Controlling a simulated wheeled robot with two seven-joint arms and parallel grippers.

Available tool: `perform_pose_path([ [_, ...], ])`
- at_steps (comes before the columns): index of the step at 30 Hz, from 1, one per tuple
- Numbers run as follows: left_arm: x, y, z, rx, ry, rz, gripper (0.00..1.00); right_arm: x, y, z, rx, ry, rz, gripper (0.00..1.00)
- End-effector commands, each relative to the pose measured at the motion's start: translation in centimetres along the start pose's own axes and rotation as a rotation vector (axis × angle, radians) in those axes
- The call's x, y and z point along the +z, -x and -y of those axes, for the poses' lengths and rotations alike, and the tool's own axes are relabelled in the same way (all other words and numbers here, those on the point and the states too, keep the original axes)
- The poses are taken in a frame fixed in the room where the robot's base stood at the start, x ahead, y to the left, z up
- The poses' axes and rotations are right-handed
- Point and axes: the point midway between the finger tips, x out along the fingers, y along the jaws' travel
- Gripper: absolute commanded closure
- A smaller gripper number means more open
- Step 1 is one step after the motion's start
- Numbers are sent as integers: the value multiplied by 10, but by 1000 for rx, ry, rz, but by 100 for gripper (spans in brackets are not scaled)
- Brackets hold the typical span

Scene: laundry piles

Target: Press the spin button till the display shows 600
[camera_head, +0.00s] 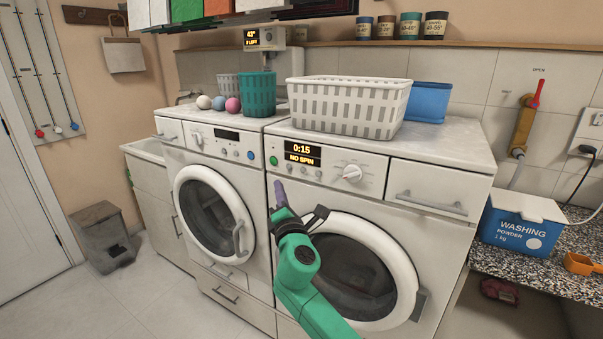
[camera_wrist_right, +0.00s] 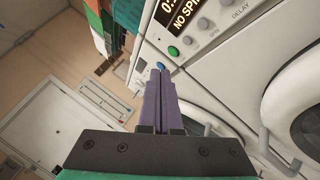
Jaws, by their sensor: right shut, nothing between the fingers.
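The right washing machine (camera_head: 340,170) has a display (camera_head: 302,154) reading 0:15 and NO SPIN. Below it are a green button (camera_head: 273,160) and a row of small grey buttons. In the right wrist view a label SPIN stands by the small grey spin button (camera_wrist_right: 203,25), between another grey button and the one labelled DELAY. My right gripper (camera_head: 279,186) is shut and empty, with purple fingers pointing up. Its tips are below the green button and left of the spin button, apart from the panel. The shut fingers (camera_wrist_right: 160,78) also show in the wrist view. My left gripper is out of view.
A round dial (camera_head: 351,173) sits right of the buttons. The round door (camera_head: 409,262) is below the panel, behind my right arm. The left washer (camera_head: 164,150) stands close beside.

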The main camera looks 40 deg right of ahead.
Motion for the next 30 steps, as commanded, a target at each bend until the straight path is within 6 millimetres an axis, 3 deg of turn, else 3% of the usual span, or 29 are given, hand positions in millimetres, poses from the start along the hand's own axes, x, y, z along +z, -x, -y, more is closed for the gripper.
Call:
perform_pose_path([
  [6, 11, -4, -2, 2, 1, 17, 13, 13, -18, 13, 0, 1, 2, 100],
  [18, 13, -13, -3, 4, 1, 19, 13, 40, -55, 40, 1, 0, 2, 100],
  [30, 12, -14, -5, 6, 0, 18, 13, 44, -59, 43, 1, -1, 1, 100],
])
